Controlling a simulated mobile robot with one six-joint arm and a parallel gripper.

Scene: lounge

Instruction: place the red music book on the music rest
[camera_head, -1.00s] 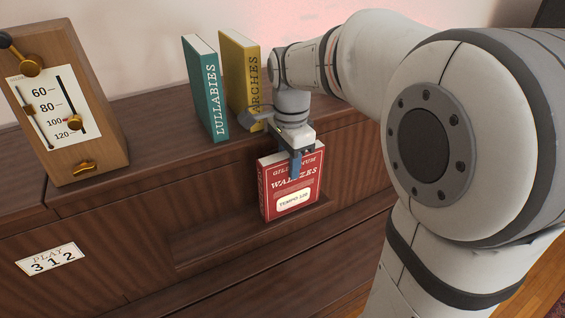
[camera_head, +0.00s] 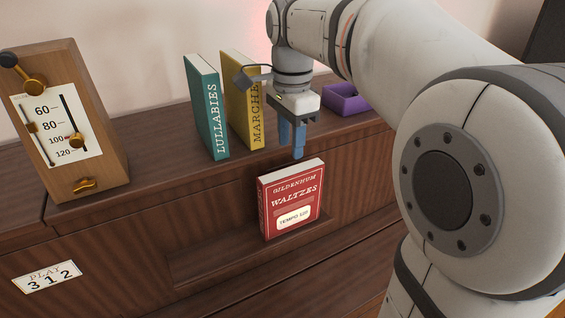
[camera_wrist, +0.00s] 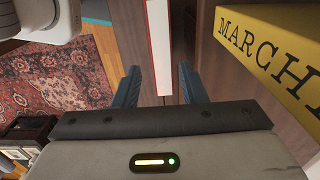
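The red music book (camera_head: 290,203), titled "Gildenhum Waltzes" with a "Tempo 120" label, stands upright on the music rest (camera_head: 215,262), a ledge recessed in the dark wooden front. My gripper (camera_head: 292,152) is above the book, apart from it, with blue fingers pointing down. In the wrist view my gripper (camera_wrist: 162,85) has its fingers spread apart with nothing held between them. The top edge of the red book (camera_wrist: 159,45), white with a red border, shows beyond and between the fingertips.
A teal "Lullabies" book (camera_head: 208,108) and a yellow "Marches" book (camera_head: 241,95) stand on the upper shelf. A purple tray (camera_head: 347,104) lies to their right. A wooden metronome-like box (camera_head: 105,120) with brass levers stands left. A "Play 312" card (camera_head: 47,277) is on the front.

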